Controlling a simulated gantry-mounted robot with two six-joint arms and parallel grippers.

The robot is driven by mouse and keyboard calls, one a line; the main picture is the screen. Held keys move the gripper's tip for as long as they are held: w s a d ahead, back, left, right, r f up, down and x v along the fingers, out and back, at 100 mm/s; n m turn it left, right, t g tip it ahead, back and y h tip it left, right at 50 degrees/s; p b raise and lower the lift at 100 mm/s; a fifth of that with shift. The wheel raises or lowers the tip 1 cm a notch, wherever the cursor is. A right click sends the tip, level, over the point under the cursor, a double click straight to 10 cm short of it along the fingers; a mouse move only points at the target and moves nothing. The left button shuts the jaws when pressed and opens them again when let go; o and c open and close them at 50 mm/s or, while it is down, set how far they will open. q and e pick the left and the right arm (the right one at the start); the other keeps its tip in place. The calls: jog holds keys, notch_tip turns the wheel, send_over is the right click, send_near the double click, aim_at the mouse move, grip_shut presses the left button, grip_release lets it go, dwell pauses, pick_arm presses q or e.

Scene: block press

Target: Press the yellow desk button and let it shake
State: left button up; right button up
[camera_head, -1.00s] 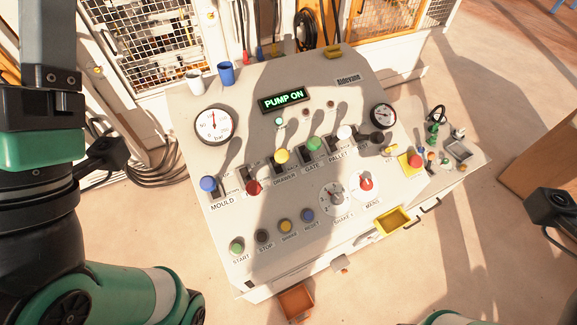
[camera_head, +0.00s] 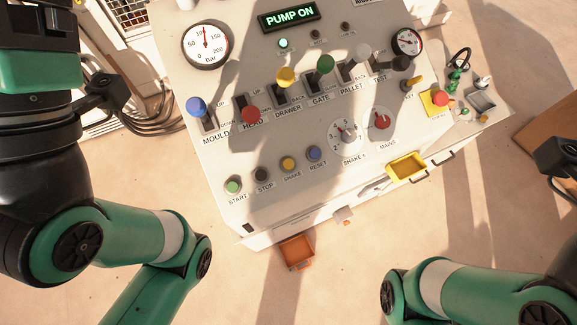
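The yellow button (camera_head: 288,163), labelled SHAKE, sits in the front row of the desk (camera_head: 240,215). It is between the dark STOP button (camera_head: 263,173) and the blue RESET button (camera_head: 314,153), with the green START button (camera_head: 233,186) at the row's left end. Nothing touches it. The SHAKE dial (camera_head: 345,131) is up and right of it. The display (camera_head: 289,16) reads PUMP ON and a small green lamp (camera_head: 284,43) is lit below it. Both my arms show at the lower left and lower right, but neither gripper is in view.
Several coloured levers stand behind the buttons, including blue (camera_head: 197,106), red (camera_head: 251,114), yellow (camera_head: 286,77) and green (camera_head: 325,65) knobs. A red emergency button (camera_head: 440,97) is at right.

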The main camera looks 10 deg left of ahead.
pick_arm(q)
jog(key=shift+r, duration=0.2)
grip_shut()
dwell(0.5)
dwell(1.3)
